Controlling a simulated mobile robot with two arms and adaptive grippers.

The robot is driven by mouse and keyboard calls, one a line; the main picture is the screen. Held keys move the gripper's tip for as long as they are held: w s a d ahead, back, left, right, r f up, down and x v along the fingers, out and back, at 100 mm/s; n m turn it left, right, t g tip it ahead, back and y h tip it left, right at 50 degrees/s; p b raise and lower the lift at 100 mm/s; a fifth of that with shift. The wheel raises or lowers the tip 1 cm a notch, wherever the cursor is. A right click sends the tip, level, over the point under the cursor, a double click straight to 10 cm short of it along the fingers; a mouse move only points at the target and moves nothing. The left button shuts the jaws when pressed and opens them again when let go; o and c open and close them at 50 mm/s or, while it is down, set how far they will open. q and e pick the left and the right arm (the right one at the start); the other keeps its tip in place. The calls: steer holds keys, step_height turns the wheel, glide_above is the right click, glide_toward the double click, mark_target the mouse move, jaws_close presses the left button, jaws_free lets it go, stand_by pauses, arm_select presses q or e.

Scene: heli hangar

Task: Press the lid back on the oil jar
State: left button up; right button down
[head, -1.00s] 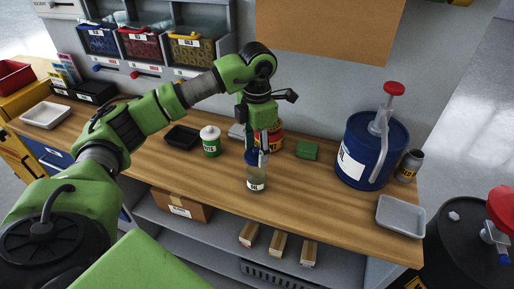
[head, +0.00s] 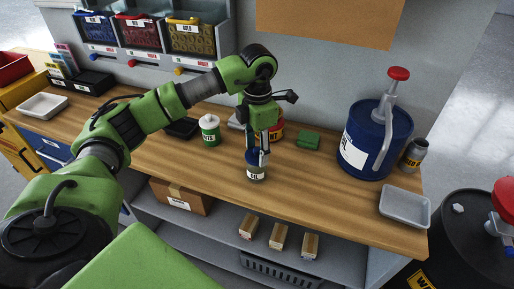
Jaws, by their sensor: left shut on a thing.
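The oil jar (head: 257,175), a small clear jar with a white label, stands upright on the workbench near its front edge. My left gripper (head: 258,155) points straight down over it and is shut on the blue lid (head: 253,158). The lid is at the jar's mouth. Whether it is fully seated I cannot tell, as the fingers cover part of it. My right gripper is out of view.
The wooden workbench (head: 310,188) has free room right of the jar. Behind stand a white-and-green bottle (head: 209,130), a red can (head: 277,125) and a green block (head: 308,140). A blue oil drum with a pump (head: 362,155) and a grey tray (head: 404,206) are at right.

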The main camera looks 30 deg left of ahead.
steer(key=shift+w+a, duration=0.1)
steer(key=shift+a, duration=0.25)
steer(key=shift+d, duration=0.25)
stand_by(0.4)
arm_select(q)
steer(key=shift+f, duration=0.15)
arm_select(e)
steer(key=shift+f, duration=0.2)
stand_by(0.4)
arm_select(q)
steer(key=o, duration=1.3)
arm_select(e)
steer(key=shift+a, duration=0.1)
arm_select(q)
steer(key=shift+r+p, duration=2.15)
steer(key=shift+r, duration=1.45)
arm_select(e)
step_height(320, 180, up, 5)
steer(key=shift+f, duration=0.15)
